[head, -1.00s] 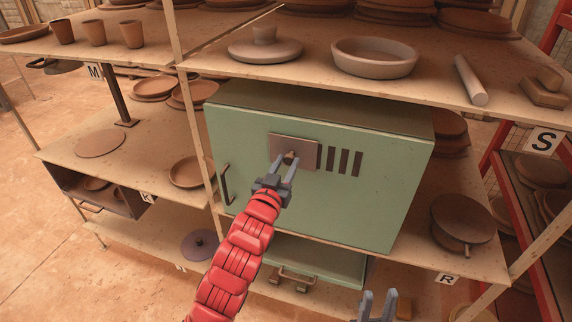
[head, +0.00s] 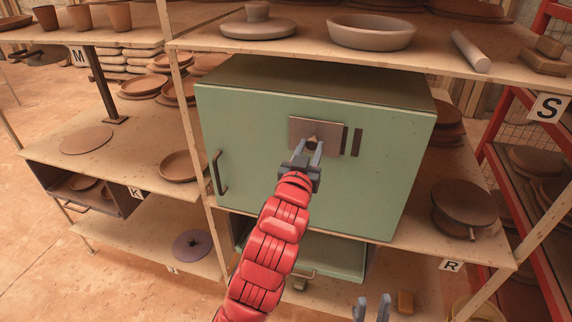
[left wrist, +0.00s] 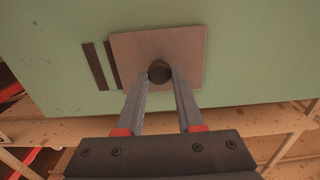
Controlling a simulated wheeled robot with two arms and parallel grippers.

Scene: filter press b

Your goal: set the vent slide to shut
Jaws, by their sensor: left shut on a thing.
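The vent slide (head: 300,127) is a grey-brown plate with a round dark knob (left wrist: 159,71), on the front of a green cabinet (head: 250,185). Two dark vent slots (head: 351,141) show just right of the plate in the head view. In the left wrist view the slots (left wrist: 97,67) are left of the plate (left wrist: 190,50). My left gripper (head: 311,146) is shut on the knob, its fingers on either side of it in the left wrist view (left wrist: 160,78). My right gripper (head: 371,308) shows only its fingertips at the bottom edge, apart and empty.
A handle (head: 217,173) stands out at the cabinet's left front. A wooden shelf (head: 400,75) with a lidded piece and a bowl (head: 371,32) runs above. A round pot (head: 464,208) stands right of the cabinet.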

